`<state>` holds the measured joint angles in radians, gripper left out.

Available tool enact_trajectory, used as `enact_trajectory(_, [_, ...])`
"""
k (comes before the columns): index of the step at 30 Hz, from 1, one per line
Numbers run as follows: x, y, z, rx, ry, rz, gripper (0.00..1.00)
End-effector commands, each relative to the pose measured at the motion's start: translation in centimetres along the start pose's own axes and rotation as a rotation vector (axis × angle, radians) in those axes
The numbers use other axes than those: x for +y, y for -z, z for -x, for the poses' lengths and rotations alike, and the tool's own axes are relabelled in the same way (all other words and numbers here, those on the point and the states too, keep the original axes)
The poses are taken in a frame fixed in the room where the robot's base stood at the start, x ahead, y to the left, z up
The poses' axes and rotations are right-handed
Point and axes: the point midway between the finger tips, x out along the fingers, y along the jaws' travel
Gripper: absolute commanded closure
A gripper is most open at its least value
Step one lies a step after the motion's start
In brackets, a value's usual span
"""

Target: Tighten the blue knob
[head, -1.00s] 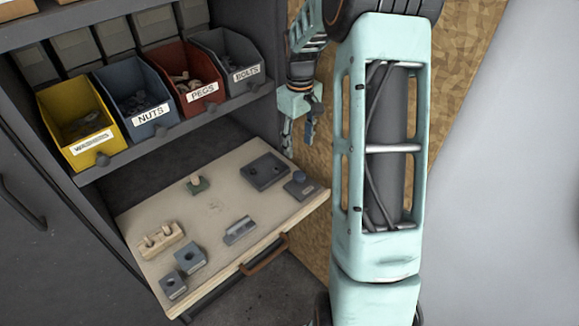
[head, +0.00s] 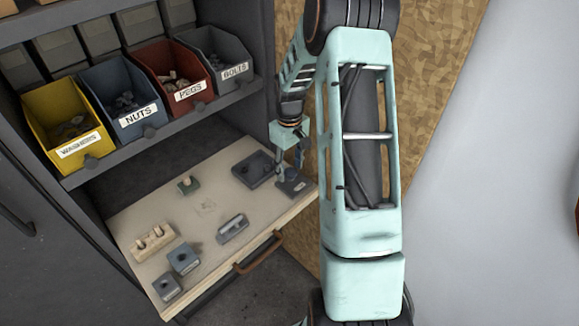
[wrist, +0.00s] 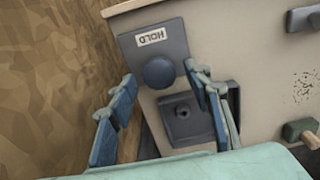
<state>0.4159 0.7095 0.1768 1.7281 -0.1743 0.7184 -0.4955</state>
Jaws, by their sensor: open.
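The blue knob (wrist: 159,73) is round and sits on a dark plate (wrist: 131,44) with a white label reading HOLD. In the wrist view my gripper (wrist: 164,92) is open, with one finger on each side below the knob and a gap between them. In the head view my gripper (head: 288,165) is above the right corner of the wooden board, over the plate (head: 293,186); the knob is mostly hidden there by the fingers. I cannot tell whether a finger touches the knob.
A dark square tray (head: 252,170) lies beside the plate. A green block (head: 188,185), a grey block (head: 232,229), a wooden peg holder (head: 152,243) and two square blocks (head: 183,258) share the board. Labelled bins (head: 122,102) stand on the shelf above. A plywood wall (wrist: 45,80) is close on the left.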

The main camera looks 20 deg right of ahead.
Motion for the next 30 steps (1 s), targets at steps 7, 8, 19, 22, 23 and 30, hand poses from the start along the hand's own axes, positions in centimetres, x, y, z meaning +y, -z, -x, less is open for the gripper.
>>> enact_trajectory(7, [-0.01, -0.01, 0.02, -0.001, 0.000, 0.000, 0.66])
enact_trajectory(8, [-0.01, -0.01, 0.02, -0.001, 0.000, 0.000, 0.70])
enact_trajectory(19, [-0.01, -0.01, 0.03, -0.001, 0.000, -0.003, 0.96])
enact_trajectory(22, [0.00, -0.01, 0.02, -0.001, 0.000, -0.016, 0.96])
enact_trajectory(23, [0.01, -0.01, 0.01, -0.001, 0.000, -0.022, 0.96])
enact_trajectory(30, [0.04, -0.02, -0.07, -0.002, -0.001, -0.138, 0.96])
